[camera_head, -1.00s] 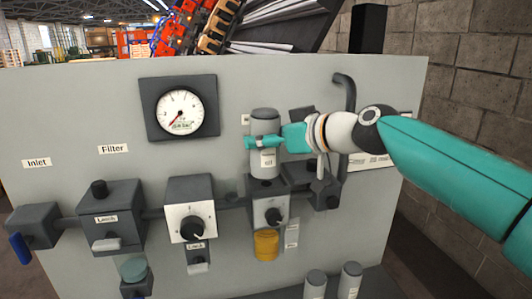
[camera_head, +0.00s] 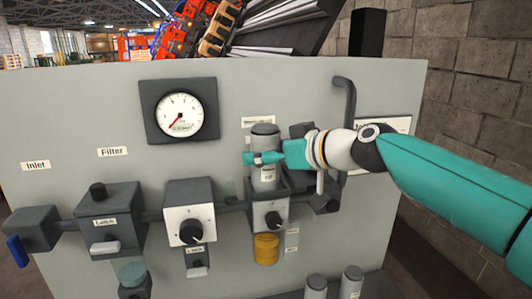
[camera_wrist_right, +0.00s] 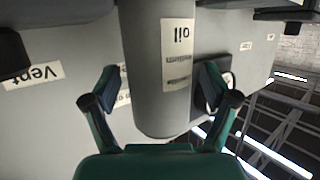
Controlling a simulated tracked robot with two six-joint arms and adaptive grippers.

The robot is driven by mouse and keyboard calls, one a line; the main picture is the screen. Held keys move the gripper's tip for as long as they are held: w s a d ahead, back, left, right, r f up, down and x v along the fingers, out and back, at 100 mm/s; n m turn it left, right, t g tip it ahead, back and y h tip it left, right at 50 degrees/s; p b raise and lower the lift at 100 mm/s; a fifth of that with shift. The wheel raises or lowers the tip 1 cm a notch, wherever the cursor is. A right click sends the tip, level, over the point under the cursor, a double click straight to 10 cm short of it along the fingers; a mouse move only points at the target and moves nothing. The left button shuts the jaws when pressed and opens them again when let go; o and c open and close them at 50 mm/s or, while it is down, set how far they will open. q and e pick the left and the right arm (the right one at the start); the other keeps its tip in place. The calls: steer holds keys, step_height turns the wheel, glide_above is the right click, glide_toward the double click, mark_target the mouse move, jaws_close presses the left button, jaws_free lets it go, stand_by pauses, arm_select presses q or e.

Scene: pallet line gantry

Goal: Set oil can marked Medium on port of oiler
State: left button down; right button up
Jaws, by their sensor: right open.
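The grey oil can (camera_head: 265,131) stands upright at the top of the oiler (camera_head: 253,216), the block with a black dial and an amber bowl (camera_head: 266,249) below. Its base is partly hidden by the block's rim. Its white label reads "oil" in the right wrist view (camera_wrist_right: 178,55); the smaller word looks like Medium but is blurred. My right gripper (camera_head: 258,158) is around the can's middle. In the right wrist view its fingers (camera_wrist_right: 158,88) are open on either side of the can, with gaps. My left gripper is not in view.
Two more grey cans (camera_head: 315,284) (camera_head: 351,279) stand at the bottom front. A gauge (camera_head: 180,112), a dial block (camera_head: 189,222) and a filter block (camera_head: 108,220) are on the panel to the left. A dark bent pipe (camera_head: 348,100) rises close to the right of my gripper.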

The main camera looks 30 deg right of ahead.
steer(key=b+v, duration=0.3)
steer(key=v, duration=0.9)
